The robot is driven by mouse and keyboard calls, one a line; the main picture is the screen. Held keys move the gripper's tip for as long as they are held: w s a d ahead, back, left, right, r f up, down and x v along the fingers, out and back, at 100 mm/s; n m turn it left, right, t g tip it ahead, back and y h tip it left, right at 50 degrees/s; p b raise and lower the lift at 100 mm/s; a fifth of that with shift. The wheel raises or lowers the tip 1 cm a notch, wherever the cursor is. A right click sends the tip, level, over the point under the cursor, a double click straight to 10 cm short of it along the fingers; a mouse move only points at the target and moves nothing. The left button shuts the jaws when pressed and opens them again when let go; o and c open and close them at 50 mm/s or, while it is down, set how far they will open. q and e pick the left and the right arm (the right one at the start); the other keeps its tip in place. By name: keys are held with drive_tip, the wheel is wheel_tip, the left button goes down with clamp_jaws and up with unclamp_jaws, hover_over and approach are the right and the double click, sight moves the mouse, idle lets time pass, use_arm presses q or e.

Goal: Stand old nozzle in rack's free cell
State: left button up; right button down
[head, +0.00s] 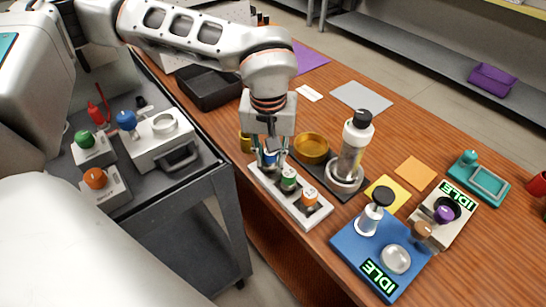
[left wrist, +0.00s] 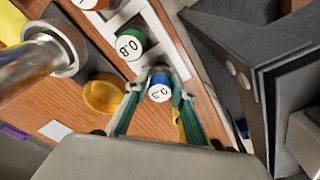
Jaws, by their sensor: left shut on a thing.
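A green nozzle (head: 289,177) marked 0.8 and an orange nozzle (head: 310,194) stand upright in the other cells. My right gripper is not in view.
A brass dish (head: 311,149) and a tall steel cylinder with a black cap (head: 355,145) stand close behind the rack. A blue base (head: 350,245) with an IDLE display is to the right. A black tray (head: 208,88) lies behind my arm. A grey cart (head: 200,190) stands left.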

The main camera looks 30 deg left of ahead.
use_arm(q)
drive_tip(key=shift+f, duration=0.6)
drive_tip(key=shift+r, duration=0.15)
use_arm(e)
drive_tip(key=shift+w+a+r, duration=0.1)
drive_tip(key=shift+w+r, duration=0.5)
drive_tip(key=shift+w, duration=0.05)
use_arm(q)
drive_tip(key=o, duration=1)
drive_tip(key=shift+o, duration=0.8)
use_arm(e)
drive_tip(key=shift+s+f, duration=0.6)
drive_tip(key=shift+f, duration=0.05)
